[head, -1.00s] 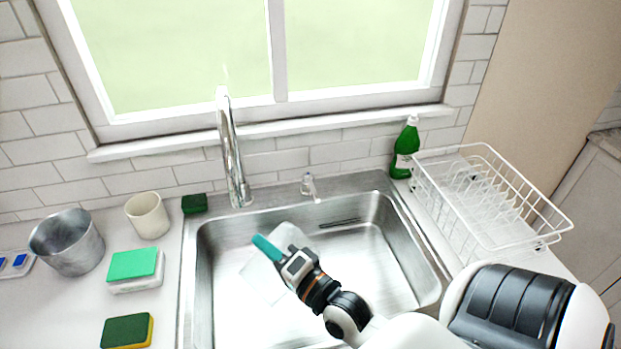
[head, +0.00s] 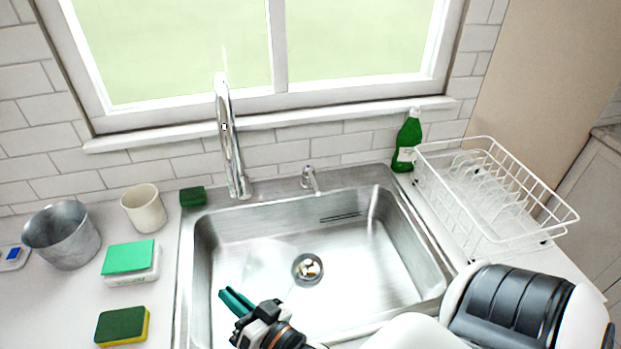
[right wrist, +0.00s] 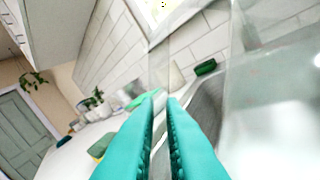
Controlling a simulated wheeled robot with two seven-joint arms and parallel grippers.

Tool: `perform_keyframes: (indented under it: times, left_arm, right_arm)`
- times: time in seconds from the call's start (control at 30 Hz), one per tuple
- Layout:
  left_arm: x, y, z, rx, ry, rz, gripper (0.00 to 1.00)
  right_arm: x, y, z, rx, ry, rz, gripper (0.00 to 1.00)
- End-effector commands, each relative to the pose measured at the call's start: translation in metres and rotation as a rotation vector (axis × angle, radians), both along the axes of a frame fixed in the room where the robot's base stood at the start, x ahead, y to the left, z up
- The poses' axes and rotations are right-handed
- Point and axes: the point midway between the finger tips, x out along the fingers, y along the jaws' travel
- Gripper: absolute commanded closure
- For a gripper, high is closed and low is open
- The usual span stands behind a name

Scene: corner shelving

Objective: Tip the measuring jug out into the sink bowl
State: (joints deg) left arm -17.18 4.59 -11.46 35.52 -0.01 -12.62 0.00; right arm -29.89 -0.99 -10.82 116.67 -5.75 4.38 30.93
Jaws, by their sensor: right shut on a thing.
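The sink bowl (head: 385,255) is a steel basin in the middle of the head view. My right gripper (head: 230,297) is low over its front left part, its teal fingers pointing left. In the right wrist view its fingers (right wrist: 160,102) are shut on the measuring jug (right wrist: 262,75), a clear, see-through vessel whose edges are hard to make out. In the head view the jug (head: 262,258) is only a faint pale patch beyond the fingers. Its tilt and contents are unclear. Small white and brown bits (head: 309,268) show at the drain. My left gripper is out of view.
The tap (head: 231,140) stands behind the bowl. On the left counter are a metal bucket (head: 66,240), a cream cup (head: 145,209) and several sponges (head: 122,327). A green bottle (head: 408,140) and a white dish rack (head: 505,245) stand right.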

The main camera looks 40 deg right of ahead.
Motion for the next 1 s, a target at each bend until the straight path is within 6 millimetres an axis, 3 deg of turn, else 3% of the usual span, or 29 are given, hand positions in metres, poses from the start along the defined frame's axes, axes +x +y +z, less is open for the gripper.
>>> perform_keyframes:
  times: [0.07, 0.2, 0.23, 0.37, 0.5, 1.0]
  left_arm:
    - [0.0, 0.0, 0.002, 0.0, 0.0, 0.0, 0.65]
    - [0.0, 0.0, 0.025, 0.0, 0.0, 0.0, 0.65]
    - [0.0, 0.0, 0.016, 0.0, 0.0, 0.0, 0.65]
    - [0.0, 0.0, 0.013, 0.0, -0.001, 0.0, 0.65]
    - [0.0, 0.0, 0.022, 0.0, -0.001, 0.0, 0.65]
    - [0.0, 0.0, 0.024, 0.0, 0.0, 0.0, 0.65]
  right_arm:
    - [-0.001, 0.01, -0.006, -0.071, -0.006, 0.0, 1.0]
    - [-0.002, 0.029, 0.004, -0.249, -0.025, 0.0, 1.0]
    - [-0.003, 0.03, -0.008, -0.283, -0.027, 0.001, 1.0]
    - [-0.003, 0.038, -0.02, -0.405, -0.041, 0.001, 1.0]
    - [-0.004, 0.041, -0.017, -0.517, -0.054, 0.001, 1.0]
    - [-0.004, 0.043, -0.019, -0.586, -0.061, 0.001, 1.0]
